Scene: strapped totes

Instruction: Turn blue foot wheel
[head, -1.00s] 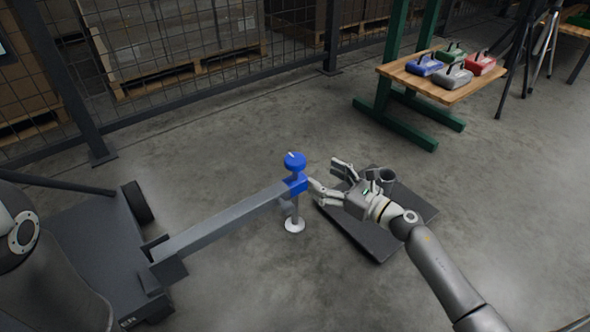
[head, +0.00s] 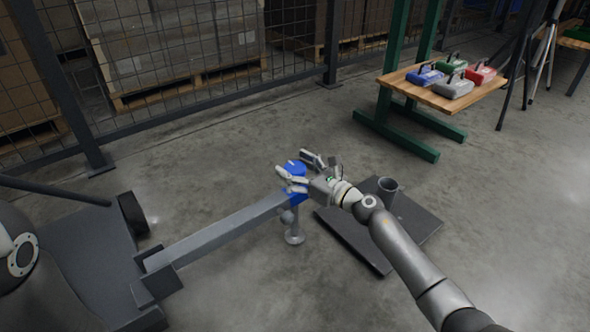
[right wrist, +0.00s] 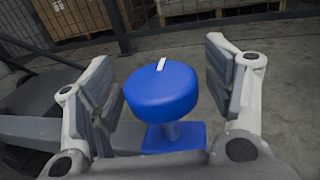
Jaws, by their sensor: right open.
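The blue foot wheel (head: 296,167) tops a post at the end of a grey outrigger beam (head: 222,228). In the right wrist view the blue wheel (right wrist: 162,92) is a round knob with a white mark on top, above a blue bracket (right wrist: 176,137). My right gripper (head: 302,170) is open, with one finger on each side of the wheel. In the right wrist view gaps show between the wheel and both fingers, wider on the right. The post's round foot (head: 294,238) rests on or just above the floor; I cannot tell which. My left gripper is not in view.
A dark floor plate (head: 395,235) with a grey cylinder (head: 387,188) lies right of the post, under my right arm. A wooden bench (head: 455,102) with several coloured boxes stands at back right. A mesh fence (head: 190,55) runs along the back. Open floor lies between.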

